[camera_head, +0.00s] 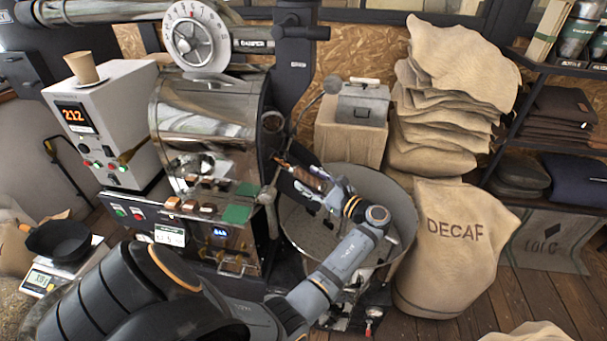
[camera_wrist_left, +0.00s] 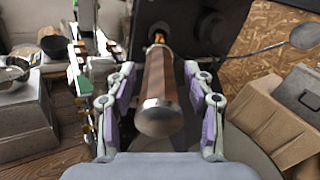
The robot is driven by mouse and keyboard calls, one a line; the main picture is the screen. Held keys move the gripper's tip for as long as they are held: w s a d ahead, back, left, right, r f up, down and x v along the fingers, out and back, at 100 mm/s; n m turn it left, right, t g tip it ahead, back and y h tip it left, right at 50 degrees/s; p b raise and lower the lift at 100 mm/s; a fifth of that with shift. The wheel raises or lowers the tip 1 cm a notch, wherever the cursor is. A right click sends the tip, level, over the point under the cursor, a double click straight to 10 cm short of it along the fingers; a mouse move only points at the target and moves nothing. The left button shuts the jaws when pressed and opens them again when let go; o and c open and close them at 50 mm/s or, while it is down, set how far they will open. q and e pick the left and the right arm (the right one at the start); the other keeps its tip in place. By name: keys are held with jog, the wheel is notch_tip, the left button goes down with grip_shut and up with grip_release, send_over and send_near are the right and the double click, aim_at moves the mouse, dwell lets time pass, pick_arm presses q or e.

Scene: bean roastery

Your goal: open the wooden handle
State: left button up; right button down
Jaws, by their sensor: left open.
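The wooden handle (camera_wrist_left: 159,84) is a brown, roughly cylindrical grip with a pale metal end cap. In the left wrist view it points toward the camera, its far end running to a brass-coloured stem at the dark roaster front. My left gripper (camera_wrist_left: 158,76) is open, with one finger on each side of the handle. A gap shows on the left side; contact on the right cannot be told. In the head view the handle (camera_head: 310,178) shows small and partly covered by my left gripper (camera_head: 303,188) beside the roaster's front. My right gripper is not in view.
The round metal cooling bin (camera_head: 402,195) lies below my left arm. A thin metal rod with a round end (camera_head: 331,84) rises close by. The roaster drum (camera_head: 200,110) is to the left.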

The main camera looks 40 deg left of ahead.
pick_arm(q)
jog(key=shift+s+d+r, duration=0.1)
jog(key=shift+d+r, duration=0.05)
jog(key=shift+d, duration=0.05)
jog(key=c, duration=0.4)
jog(key=shift+a, duration=0.1)
grip_shut()
jog(key=shift+d+p, duration=0.5)
jog(key=shift+p, duration=0.05)
jog(key=shift+d, duration=0.5)
jog(key=shift+o, duration=0.5)
grip_release()
jog(key=shift+a, duration=0.15)
jog(key=o, duration=0.3)
jog(key=shift+a, duration=0.2)
